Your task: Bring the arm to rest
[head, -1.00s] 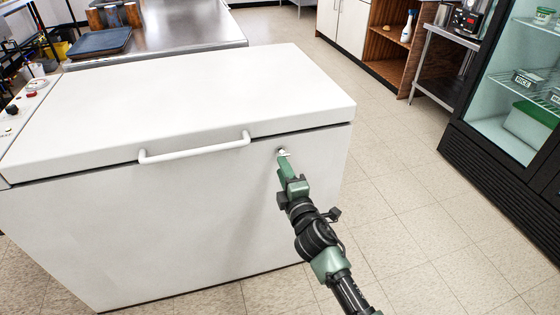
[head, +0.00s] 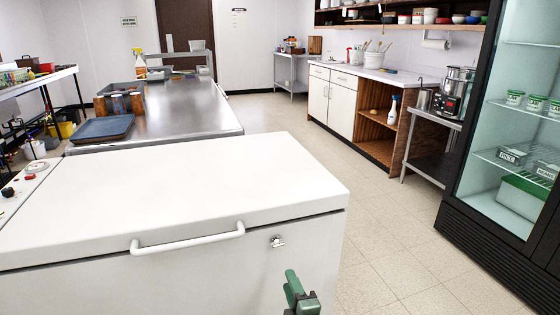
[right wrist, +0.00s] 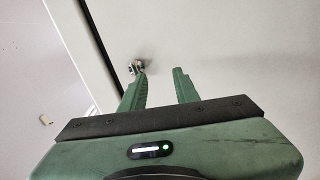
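My right gripper (head: 292,279) shows at the bottom of the head view, in front of the white chest freezer (head: 150,195). In the right wrist view its two green fingers (right wrist: 159,73) are apart with nothing between them. A small metal lock (head: 277,241) sits on the freezer's front, right of the handle. In the right wrist view the lock (right wrist: 135,67) appears beside the left fingertip; in the head view the gripper is below and apart from it. Most of the right arm is out of frame. My left gripper is not in view.
The freezer lid is closed, with a white handle (head: 188,240). A steel counter (head: 185,110) holding a blue tray (head: 103,128) stands behind it. A glass-door fridge (head: 500,150) stands at the right. The tiled floor (head: 385,255) between freezer and fridge is clear.

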